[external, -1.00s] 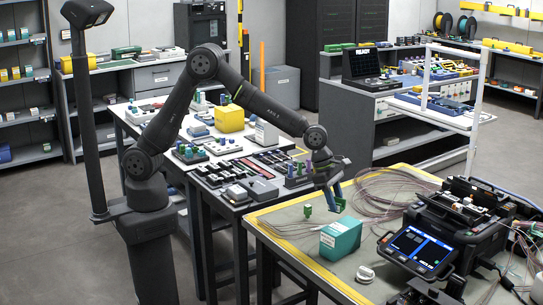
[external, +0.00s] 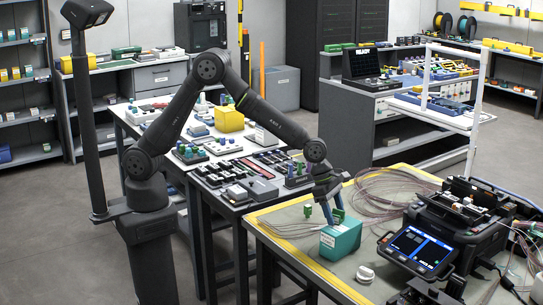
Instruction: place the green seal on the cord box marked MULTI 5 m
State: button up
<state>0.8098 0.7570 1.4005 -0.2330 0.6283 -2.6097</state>
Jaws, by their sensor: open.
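A teal cord box (external: 343,240) stands on the front table's mat. It has a white label on its left face, too small to read. My gripper (external: 333,221) points down at the top of this box, with its fingers apart. A green seal (external: 339,215) shows at the fingers, just above or on the box top. The fingers partly hide it, and I cannot tell whether it touches the box. Another small green piece (external: 308,210) stands on the mat, just left of and behind the box.
A fusion splicer (external: 455,225) with a lit screen stands to the right. Loose fibre coils (external: 395,187) lie behind the box. A white round part (external: 365,275) lies in front of it. A dark tray table (external: 255,180) adjoins at the left.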

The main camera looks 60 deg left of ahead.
jog(key=v, duration=1.2)
jog(key=shift+r, duration=0.1)
jog(key=x, duration=1.1)
jog(key=shift+w+d+f, duration=0.1)
jog(key=shift+f, duration=0.2)
jog(key=shift+d, duration=0.15)
jog(key=shift+r, duration=1.85)
jog(key=shift+f, duration=0.1)
